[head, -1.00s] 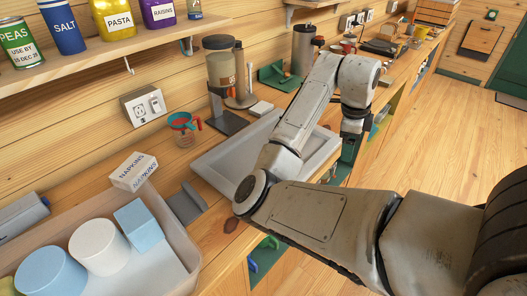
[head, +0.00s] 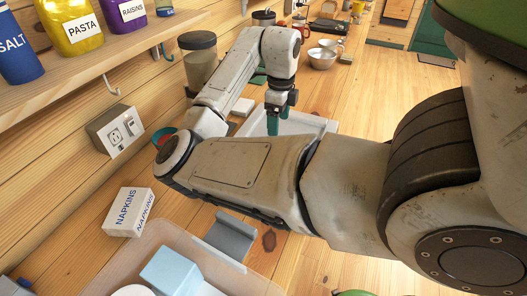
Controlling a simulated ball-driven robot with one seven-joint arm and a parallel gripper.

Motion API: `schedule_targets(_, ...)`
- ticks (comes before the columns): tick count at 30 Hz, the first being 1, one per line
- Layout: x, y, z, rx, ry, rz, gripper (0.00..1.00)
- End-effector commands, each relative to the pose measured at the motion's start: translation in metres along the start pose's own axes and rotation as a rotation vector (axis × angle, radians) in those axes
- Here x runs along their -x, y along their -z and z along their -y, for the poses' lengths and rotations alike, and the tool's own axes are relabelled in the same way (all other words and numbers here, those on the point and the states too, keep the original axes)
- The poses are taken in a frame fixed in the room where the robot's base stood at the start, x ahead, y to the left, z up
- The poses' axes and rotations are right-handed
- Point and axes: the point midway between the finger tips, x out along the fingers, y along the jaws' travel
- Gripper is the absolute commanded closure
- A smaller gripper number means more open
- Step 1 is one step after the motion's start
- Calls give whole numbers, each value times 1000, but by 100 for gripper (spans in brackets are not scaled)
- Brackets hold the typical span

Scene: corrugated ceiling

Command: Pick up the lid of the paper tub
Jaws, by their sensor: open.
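My gripper (head: 274,122) hangs at the end of my arm, fingers pointing down, over the pale tray (head: 318,122) on the counter. It is open, with nothing seen between its fingers. A white rounded top (head: 134,291) shows at the bottom edge, inside the clear bin (head: 120,277); most of it is cut off. It may be the paper tub, but I cannot tell, and no separate lid can be made out. My gripper is well apart from it, farther along the counter. My arm hides much of the tray.
A light blue box (head: 168,270) stands in the bin. A napkins box (head: 128,212) and a grey holder (head: 231,236) are beside the bin. A lidded canister (head: 200,62) stands near the wall. A shelf (head: 100,62) overhangs at the left.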

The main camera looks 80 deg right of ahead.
Motion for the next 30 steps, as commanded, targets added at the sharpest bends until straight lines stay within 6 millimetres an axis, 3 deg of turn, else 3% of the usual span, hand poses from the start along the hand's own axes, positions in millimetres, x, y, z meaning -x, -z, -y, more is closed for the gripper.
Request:
schedule_targets(9, -44, 0, -1, 2, -3, -3, 19)
schedule_targets(17, -63, 0, 0, 2, -2, -3, 19)
schedule_targets(24, -97, -1, 0, 2, -2, -2, 19)
schedule_targets(30, -106, -1, 1, 0, -2, -1, 19)
